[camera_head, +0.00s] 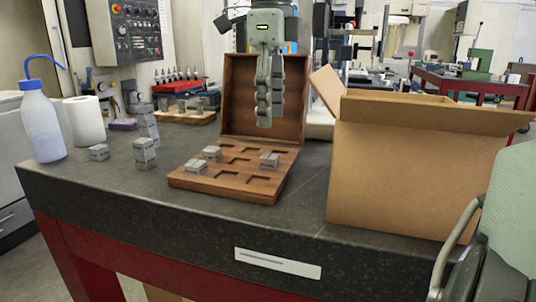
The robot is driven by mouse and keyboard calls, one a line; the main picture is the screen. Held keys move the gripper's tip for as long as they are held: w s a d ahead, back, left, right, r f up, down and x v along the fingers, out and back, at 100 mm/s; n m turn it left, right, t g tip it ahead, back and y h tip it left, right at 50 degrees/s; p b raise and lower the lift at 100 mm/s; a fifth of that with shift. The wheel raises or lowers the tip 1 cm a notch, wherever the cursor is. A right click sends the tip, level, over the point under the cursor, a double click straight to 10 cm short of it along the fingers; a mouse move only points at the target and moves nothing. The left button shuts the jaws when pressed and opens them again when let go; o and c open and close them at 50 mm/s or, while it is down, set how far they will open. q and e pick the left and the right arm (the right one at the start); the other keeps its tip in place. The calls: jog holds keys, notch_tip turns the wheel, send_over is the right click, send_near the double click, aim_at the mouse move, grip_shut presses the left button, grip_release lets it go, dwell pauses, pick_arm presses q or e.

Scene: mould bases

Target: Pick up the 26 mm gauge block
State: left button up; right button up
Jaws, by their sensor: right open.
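Several grey gauge blocks are in view; their size markings are too small to read, so I cannot tell which is the 26 mm one. Three low blocks sit on the wooden case's base (232,183): one at its back left (211,153), one at its front left (196,167), one at its right (269,160). On the bench left of the case stand a small block (99,152), a taller one (145,154) and a tall one behind (148,122). My right gripper (270,117) hangs fingers down before the case's raised lid (238,95), above the base, open and empty. My left gripper is out of view.
An open cardboard box (410,170) stands on the dark bench (130,190), right of the case. A wash bottle (42,125) and a paper roll (84,122) stand at the left. A red tool rack (180,90) is behind. The bench front is clear.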

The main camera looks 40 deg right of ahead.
aim_at(269, 155)
jog(key=f, duration=0.7)
jog(key=shift+s+a+f, duration=0.25)
jog(key=shift+a+f, duration=0.05)
jog(key=shift+a, duration=0.1)
jog(key=shift+c, duration=0.5)
grip_shut()
